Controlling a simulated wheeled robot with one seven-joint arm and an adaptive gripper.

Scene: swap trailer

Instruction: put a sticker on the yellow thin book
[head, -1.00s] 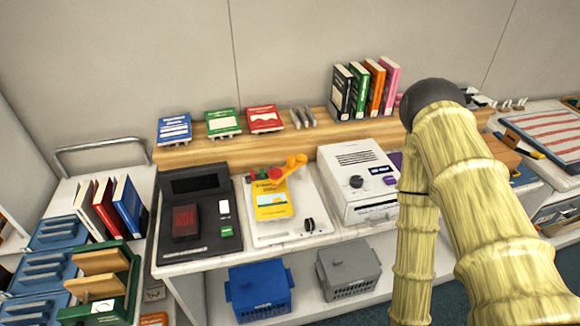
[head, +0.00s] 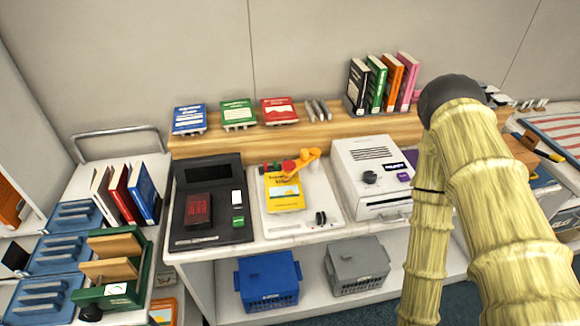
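The yellow thin book (head: 285,194) lies flat, cover up, on a white device (head: 326,205) on the middle table. The device has an orange lever (head: 308,158) and small red and green parts at its back, which overlap the book's top edge. Its cover has a light blue and white picture; I cannot make out a separate sticker on it. My gripper is out of view; only my yellow arm shows at the right, its lower links running off the bottom edge.
A black device (head: 213,222) sits left of the white one, a white box-shaped machine (head: 370,170) right of it. A wooden shelf (head: 230,145) behind holds several books. Blue (head: 268,280) and grey (head: 357,263) baskets stand below. A cart with blue trays (head: 60,255) is at left.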

